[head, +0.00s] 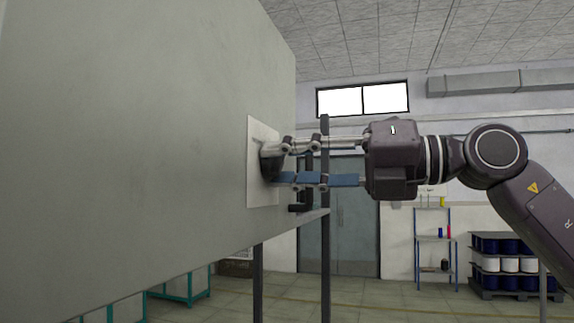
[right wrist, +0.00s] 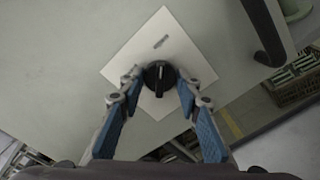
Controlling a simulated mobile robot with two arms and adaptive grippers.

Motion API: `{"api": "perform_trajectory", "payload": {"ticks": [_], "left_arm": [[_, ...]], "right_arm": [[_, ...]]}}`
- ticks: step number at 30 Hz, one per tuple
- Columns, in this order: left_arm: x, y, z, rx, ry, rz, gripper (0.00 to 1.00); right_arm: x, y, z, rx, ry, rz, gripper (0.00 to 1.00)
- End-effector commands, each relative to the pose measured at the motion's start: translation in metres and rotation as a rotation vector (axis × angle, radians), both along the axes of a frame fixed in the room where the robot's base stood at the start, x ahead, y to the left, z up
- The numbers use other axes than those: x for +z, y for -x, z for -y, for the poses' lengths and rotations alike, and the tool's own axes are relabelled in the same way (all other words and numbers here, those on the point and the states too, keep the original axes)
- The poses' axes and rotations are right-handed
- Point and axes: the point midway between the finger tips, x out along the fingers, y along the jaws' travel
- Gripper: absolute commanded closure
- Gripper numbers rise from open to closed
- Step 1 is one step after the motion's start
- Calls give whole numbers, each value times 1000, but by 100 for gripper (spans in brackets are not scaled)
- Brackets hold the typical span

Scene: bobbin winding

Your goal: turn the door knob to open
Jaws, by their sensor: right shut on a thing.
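A round black knob (right wrist: 158,76) sits on a white square plate (right wrist: 157,42) on a grey panel door (head: 130,130). In the head view the knob (head: 268,163) is partly hidden by fingers, and the plate (head: 262,130) is seen edge-on. My right gripper (right wrist: 158,82) is shut on the knob, one fingertip at each side of it. It also shows in the head view (head: 278,164), reaching in from the right. The light line on the knob points up toward a small slot mark on the plate. My left gripper is not in view.
A dark handle (head: 303,192) stands at the door's right edge, just behind my right fingers, and also shows in the right wrist view (right wrist: 262,35). Dark frame legs (head: 325,265) stand below. A shelf (head: 434,240) and stacked drums (head: 508,264) are far behind.

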Motion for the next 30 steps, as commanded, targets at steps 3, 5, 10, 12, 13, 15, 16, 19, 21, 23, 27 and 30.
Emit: {"api": "perform_trajectory", "payload": {"ticks": [3,5,10,12,13,15,16,19,21,23,27,30], "left_arm": [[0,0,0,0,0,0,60],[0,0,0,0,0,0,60],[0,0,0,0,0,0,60],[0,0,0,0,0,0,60],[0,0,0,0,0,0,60],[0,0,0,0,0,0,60],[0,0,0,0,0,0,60],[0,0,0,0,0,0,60],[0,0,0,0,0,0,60],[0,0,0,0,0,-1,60],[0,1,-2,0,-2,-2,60],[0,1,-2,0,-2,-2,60]], "right_arm": [[1,0,1,-1,-5,-11,93],[1,0,1,-1,-6,-14,93],[1,0,1,-1,-6,-14,93],[1,0,1,-1,-7,-14,93],[1,0,1,-1,-7,-14,93],[1,0,1,-1,-7,-14,65],[1,0,1,-1,-7,-14,62],[0,0,0,-1,-5,-13,51],[0,0,0,-1,-5,-13,51],[0,0,0,-1,-5,-13,51],[0,0,1,-1,-5,-12,51],[0,1,6,-1,-6,-13,51]]}}
